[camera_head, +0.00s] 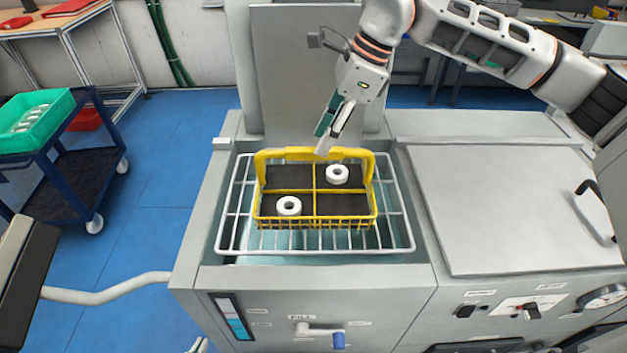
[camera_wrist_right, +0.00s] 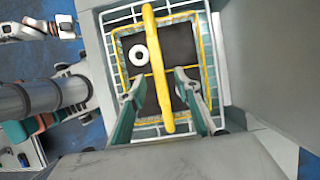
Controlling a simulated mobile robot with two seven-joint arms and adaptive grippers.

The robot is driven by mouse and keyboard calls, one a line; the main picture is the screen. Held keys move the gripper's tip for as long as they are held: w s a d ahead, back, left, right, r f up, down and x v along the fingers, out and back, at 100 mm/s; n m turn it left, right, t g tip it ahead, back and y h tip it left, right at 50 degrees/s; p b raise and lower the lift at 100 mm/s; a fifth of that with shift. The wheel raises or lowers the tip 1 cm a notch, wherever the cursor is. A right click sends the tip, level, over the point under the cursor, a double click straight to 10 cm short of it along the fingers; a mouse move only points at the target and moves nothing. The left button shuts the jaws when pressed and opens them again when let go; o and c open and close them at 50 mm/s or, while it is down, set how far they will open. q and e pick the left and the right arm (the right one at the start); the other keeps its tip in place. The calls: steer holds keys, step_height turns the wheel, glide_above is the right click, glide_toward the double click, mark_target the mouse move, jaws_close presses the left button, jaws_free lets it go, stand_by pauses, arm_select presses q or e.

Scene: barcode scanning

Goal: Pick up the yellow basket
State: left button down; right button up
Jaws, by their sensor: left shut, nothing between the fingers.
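The yellow basket (camera_head: 330,222) sits upright on a wire rack in the open bath of the machine. My right gripper (camera_head: 328,139) is just above the handle, pointing down. In the right wrist view its open fingers (camera_wrist_right: 160,88) lie on either side of the handle (camera_wrist_right: 158,80), apart from it. My left gripper (camera_head: 197,346) barely shows at the bottom edge, empty.
The wire rack (camera_head: 229,228) surrounds the basket. A raised lid (camera_head: 290,70) stands behind the bath, and a closed lid (camera_head: 500,210) lies to the right. A dark cart (camera_head: 60,185) with a green bin (camera_head: 35,120) stands at left on open blue floor.

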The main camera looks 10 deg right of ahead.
mark_target(315, 157)
steer(key=shift+s+a+f, duration=0.15)
steer(key=shift+a+f, duration=0.05)
steer(key=shift+f, duration=0.15)
steer(key=shift+p+x, duration=0.35)
steer(key=shift+x, duration=2.1)
steer(key=shift+f, duration=0.25)
jaws_close()
